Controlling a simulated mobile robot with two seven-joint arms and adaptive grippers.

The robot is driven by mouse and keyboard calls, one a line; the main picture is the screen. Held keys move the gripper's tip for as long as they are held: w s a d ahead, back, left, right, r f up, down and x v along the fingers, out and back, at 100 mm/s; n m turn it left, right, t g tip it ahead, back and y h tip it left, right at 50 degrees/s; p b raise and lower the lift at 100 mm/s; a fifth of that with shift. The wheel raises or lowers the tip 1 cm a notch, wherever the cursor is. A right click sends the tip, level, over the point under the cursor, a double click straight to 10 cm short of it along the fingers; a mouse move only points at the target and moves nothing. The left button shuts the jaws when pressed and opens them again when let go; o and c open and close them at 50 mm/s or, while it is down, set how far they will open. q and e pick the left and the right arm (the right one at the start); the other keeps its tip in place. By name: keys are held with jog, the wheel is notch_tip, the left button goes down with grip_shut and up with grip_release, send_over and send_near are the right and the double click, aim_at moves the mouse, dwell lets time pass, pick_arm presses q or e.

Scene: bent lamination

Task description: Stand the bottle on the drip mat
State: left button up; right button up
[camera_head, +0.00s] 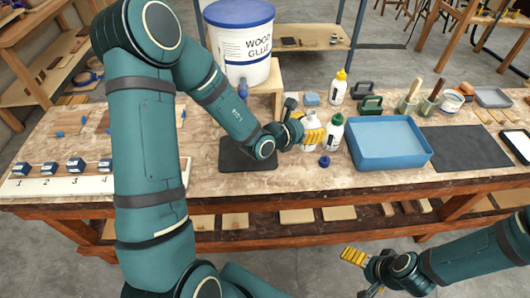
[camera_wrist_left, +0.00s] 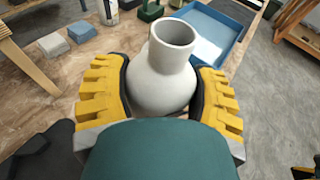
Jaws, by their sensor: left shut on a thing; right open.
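My left gripper (camera_head: 308,128) is shut on a white bottle (camera_head: 313,142). In the left wrist view the bottle (camera_wrist_left: 165,80) is capless with an open neck, between the yellow fingers of the left gripper (camera_wrist_left: 162,95). It looks roughly upright; whether its base touches the table is unclear. The dark drip mat (camera_head: 247,156) lies left of the bottle, in front of the glue bucket, partly covered by my left forearm. A loose blue cap (camera_head: 324,161) lies right of the held bottle. My right gripper (camera_head: 358,262) is open and empty, in front of the table's edge.
A white bottle with a green cap (camera_head: 333,133) stands close right of the held one. A blue tray (camera_head: 390,166) lies farther right. The wood glue bucket (camera_head: 235,65) stands on a wooden stand behind the mat. A yellow-capped bottle (camera_head: 338,90) stands behind.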

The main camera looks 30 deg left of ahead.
pick_arm(q)
jog(key=s+a+f, duration=0.2)
jog(key=s+a, duration=0.2)
jog(key=a, duration=0.6)
jog(key=s+a+f+b, duration=0.1)
jog(key=s+a+f, duration=0.1)
jog(key=s+a, duration=0.6)
jog(key=s+a+f+b, duration=0.15)
jog(key=s+a, duration=0.35)
jog(key=s, duration=0.8)
jog(key=shift+r+b+x, duration=0.25)
jog(key=shift+b+x, duration=0.1)
jog(key=shift+x, duration=2.7)
jog(key=shift+r+b+x, duration=0.25)
jog(key=shift+b+x, duration=0.1)
jog(key=shift+x, duration=2.75)
jog(key=shift+r+b+x, duration=0.2)
jog(key=shift+b+x, duration=0.15)
jog(key=shift+x, duration=2.7)
jog(key=shift+w+d, duration=0.1)
jog(key=shift+d, duration=0.05)
jog(key=shift+r, duration=0.1)
